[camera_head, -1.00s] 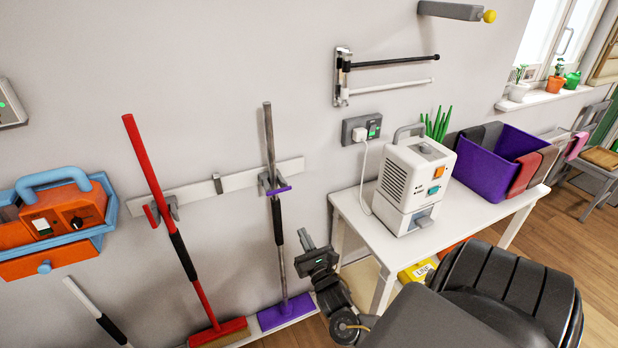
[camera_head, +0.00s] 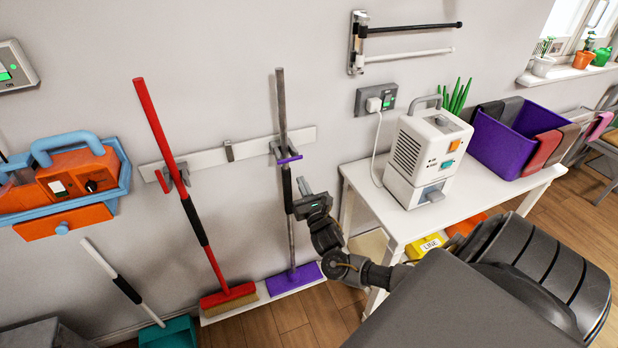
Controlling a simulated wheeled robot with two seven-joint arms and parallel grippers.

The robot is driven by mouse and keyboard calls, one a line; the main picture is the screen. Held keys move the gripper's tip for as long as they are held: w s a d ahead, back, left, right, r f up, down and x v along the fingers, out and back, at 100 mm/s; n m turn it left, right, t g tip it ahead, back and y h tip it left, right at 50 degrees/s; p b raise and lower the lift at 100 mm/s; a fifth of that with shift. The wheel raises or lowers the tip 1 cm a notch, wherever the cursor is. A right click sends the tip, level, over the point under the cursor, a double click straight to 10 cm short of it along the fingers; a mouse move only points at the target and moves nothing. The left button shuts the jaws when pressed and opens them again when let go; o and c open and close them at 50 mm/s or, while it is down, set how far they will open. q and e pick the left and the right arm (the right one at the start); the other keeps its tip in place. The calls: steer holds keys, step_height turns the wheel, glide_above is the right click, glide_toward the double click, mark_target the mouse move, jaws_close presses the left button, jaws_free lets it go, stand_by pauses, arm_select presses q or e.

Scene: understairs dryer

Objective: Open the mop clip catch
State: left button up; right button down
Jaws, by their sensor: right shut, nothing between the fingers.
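The mop (camera_head: 291,235) stands upright against the wall, with a grey pole, a black grip and a purple head (camera_head: 294,277). The purple catch (camera_head: 289,160) lies across the front of the pole at the clip, closed as far as I can see. My right gripper (camera_head: 302,184) is shut and empty. It points up, just below and right of the catch, close to the pole. I cannot tell whether it touches the pole. My left gripper is out of view.
A red broom (camera_head: 190,205) hangs left on the rail (camera_head: 215,154), its red catch (camera_head: 162,181) sticking out sideways. A white table (camera_head: 385,213) with a dryer-like machine (camera_head: 420,160) and purple bin (camera_head: 503,138) stands right. A wall socket (camera_head: 375,98) is above it.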

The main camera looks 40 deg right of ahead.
mark_target(290, 160)
steer(key=r, duration=0.1)
steer(key=w+r+p, duration=0.1)
steer(key=r, duration=0.1)
steer(key=r+p, duration=0.1)
steer(key=shift+w+d+r, duration=0.2)
steer(key=shift+w+d, duration=0.05)
steer(key=shift+d, duration=0.1)
